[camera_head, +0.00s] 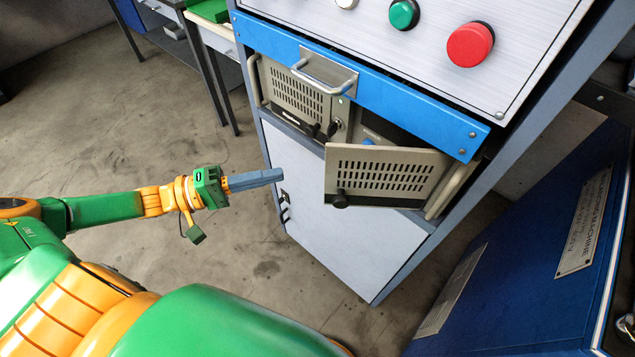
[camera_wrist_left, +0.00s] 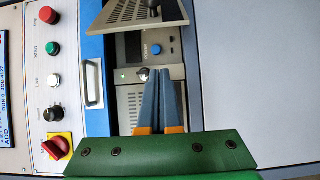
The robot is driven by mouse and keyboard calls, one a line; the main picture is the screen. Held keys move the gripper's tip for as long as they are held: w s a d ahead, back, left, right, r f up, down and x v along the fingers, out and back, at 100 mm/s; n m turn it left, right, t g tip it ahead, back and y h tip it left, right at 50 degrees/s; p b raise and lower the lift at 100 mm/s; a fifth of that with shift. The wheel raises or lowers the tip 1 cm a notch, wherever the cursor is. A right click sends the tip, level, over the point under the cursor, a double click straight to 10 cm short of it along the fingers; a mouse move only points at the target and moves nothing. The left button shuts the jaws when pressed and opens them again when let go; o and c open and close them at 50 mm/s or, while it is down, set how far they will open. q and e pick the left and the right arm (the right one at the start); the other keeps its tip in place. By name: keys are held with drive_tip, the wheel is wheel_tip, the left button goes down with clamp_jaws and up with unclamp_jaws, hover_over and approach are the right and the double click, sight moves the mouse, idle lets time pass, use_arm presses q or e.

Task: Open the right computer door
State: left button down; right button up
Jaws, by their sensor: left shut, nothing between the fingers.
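The computer's right door (camera_head: 387,172) is a beige vented panel with a dark knob (camera_head: 340,200). It stands swung outward, away from the computer front, and it also shows at the top of the left wrist view (camera_wrist_left: 135,14). Behind it the opened bay shows a blue button (camera_wrist_left: 155,50), partly hidden in the head view. The vented left part (camera_head: 295,97) of the computer front is closed. My left gripper (camera_head: 281,175) is shut and empty, left of the door and apart from it, in front of the cabinet. My right gripper is not in view.
A blue drawer-like bar with a metal handle (camera_head: 325,72) juts out above the computer. The control panel above has a red button (camera_head: 470,44) and a green button (camera_head: 404,14). A white cabinet door (camera_head: 335,225) is below. A blue machine (camera_head: 540,265) stands at right.

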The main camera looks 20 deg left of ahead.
use_arm(q)
drive_tip(key=w+d+p, duration=0.2)
drive_tip(key=d+p, duration=0.1)
drive_tip(key=d, duration=0.6)
drive_tip(key=shift+p, duration=0.3)
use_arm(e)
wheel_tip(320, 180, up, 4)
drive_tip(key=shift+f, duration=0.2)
use_arm(q)
drive_tip(key=shift+w, duration=0.1)
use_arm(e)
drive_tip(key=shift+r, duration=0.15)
